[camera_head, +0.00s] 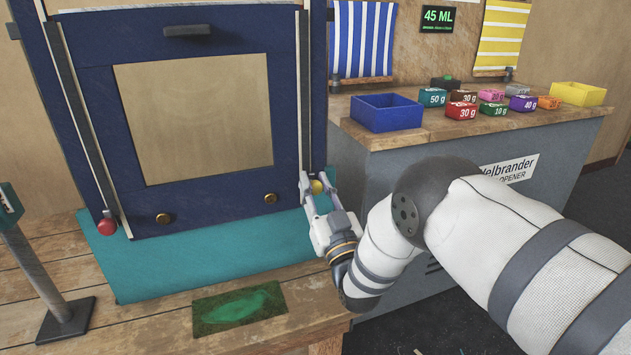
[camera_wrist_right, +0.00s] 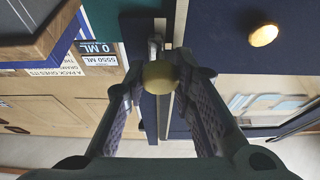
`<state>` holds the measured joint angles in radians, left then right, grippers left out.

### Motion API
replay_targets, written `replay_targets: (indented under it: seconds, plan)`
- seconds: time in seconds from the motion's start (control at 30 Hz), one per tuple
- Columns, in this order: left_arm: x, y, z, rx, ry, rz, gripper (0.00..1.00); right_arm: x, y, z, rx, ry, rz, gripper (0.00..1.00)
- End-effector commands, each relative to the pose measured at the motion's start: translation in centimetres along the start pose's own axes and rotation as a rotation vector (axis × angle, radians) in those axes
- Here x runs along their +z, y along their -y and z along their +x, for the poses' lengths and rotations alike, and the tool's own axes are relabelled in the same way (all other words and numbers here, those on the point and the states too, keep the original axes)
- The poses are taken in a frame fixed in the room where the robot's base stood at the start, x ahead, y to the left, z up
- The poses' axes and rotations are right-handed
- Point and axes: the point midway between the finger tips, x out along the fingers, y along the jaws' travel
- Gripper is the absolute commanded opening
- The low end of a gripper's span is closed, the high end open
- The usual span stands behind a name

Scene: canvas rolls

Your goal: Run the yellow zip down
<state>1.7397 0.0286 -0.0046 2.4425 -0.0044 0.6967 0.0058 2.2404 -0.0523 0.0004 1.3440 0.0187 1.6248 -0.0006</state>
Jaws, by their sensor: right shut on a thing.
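A dark blue panel (camera_head: 209,193) with a beige window has a zip track down each side. The yellow zip pull (camera_head: 317,187), a round knob, sits at the lower end of the right track (camera_head: 304,90). It also shows in the wrist view (camera_wrist_right: 158,75), between my fingers. My right gripper (camera_head: 317,180) is shut on this yellow pull, one finger on each side. The fingers partly hide it in the head view. A red zip pull (camera_head: 107,228) sits at the bottom of the left track (camera_head: 75,120). My left gripper is not in view.
A teal base (camera_head: 200,265) lies under the panel on a wooden table. A green patch (camera_head: 240,307) lies in front, and a dark stand (camera_head: 65,318) is at left. A grey counter on the right holds a blue tray (camera_head: 386,113), several small weight boxes and a yellow tray (camera_head: 577,94).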

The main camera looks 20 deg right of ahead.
Motion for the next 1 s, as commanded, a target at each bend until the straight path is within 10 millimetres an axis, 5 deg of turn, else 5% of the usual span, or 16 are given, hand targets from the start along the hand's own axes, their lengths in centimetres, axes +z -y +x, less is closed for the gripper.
replay_targets:
  seconds: [0.3, 0.33, 0.43, 0.77, 1.0]
  plan:
    - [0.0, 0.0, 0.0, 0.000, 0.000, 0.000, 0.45, 0.0, 0.0, 0.0, 0.000, -0.001, 0.000, 0.00]
    - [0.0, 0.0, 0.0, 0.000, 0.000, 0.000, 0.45, 0.0, 0.0, 0.0, 0.000, -0.001, 0.000, 0.26]
    - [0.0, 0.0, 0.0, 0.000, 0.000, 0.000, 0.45, 0.0, 0.0, 0.0, 0.000, -0.002, 0.000, 0.44]
    - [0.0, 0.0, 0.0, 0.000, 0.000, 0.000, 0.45, 0.0, 0.0, -0.5, 0.000, 0.000, 0.000, 0.44]
    - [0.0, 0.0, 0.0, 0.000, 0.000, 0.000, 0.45, 0.1, 0.0, -6.6, 0.000, 0.006, 0.000, 0.44]
